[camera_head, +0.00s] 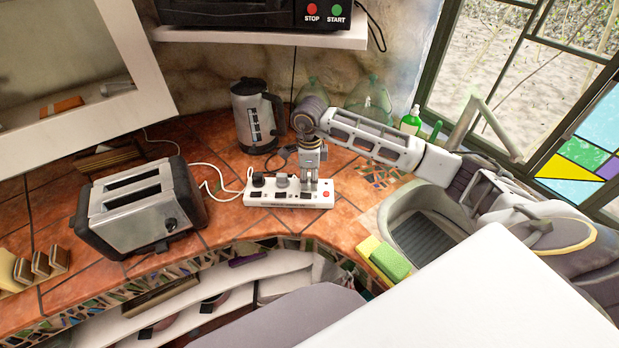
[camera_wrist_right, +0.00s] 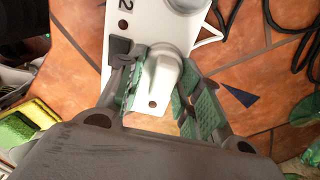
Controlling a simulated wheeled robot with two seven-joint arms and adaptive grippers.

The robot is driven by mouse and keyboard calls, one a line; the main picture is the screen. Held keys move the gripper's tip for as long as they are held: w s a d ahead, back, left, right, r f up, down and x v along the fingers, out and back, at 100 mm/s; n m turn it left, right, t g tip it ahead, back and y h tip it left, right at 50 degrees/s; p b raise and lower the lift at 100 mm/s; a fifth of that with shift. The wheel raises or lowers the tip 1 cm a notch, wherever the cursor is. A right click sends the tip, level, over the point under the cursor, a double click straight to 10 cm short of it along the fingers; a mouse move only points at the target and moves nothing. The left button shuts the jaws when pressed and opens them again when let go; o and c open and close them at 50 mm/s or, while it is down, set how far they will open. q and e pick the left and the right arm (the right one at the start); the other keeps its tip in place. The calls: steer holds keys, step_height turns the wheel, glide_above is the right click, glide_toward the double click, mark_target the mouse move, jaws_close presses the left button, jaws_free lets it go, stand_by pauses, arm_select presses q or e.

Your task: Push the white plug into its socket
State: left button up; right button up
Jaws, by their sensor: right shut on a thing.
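The white power strip (camera_head: 262,200) lies on the tiled counter, and it also fills the top of the right wrist view (camera_wrist_right: 128,32). My right gripper (camera_head: 311,186) points down at the strip's right part, beside its red switch (camera_head: 327,194). In the wrist view my right gripper (camera_wrist_right: 165,90) is shut on the white plug (camera_wrist_right: 162,72), with a green-padded finger on each side. The plug is over the strip; how deep it sits in the socket is hidden. My left gripper is not in view.
A black plug (camera_head: 258,179) and a grey-white plug (camera_head: 281,181) stand on the strip left of my gripper. A toaster (camera_head: 138,208) is at left, a kettle (camera_head: 256,115) behind, a sink (camera_head: 428,235) at right, and sponges (camera_head: 390,262) near the front edge.

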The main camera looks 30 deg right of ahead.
mark_target(309, 174)
steer(key=shift+f, duration=0.3)
steer(key=o, duration=1)
steer(key=shift+r, duration=6)
steer(key=shift+f, duration=0.1)
